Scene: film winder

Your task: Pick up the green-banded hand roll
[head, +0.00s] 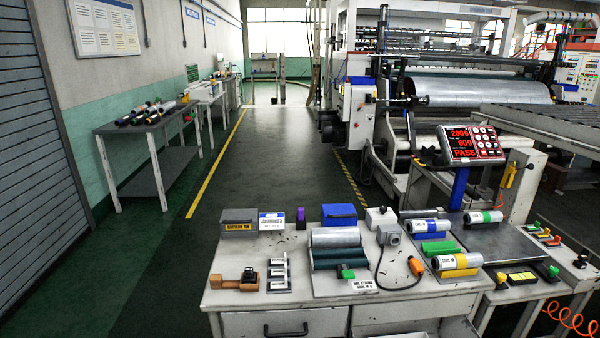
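The green-banded hand roll (483,217) is a short silvery-white cylinder with a green band near its right end. It lies on its side on the grey plate (512,240) at the right of the bench, below the red-lit display. A similar blue-banded roll (428,226) rests on a blue cradle to its left. A yellow-banded roll (457,262) rests on a yellow cradle nearer the front. A green cradle (440,247) between these two is empty. Neither of my grippers shows in the head view.
The display (470,144) reads PASS and stands on a blue post (459,188) just behind the green-banded roll. A twin-roller device (336,250) and an orange-ended cable (416,267) lie to the left. Small tools (520,277) lie front right. The plate's right part is clear.

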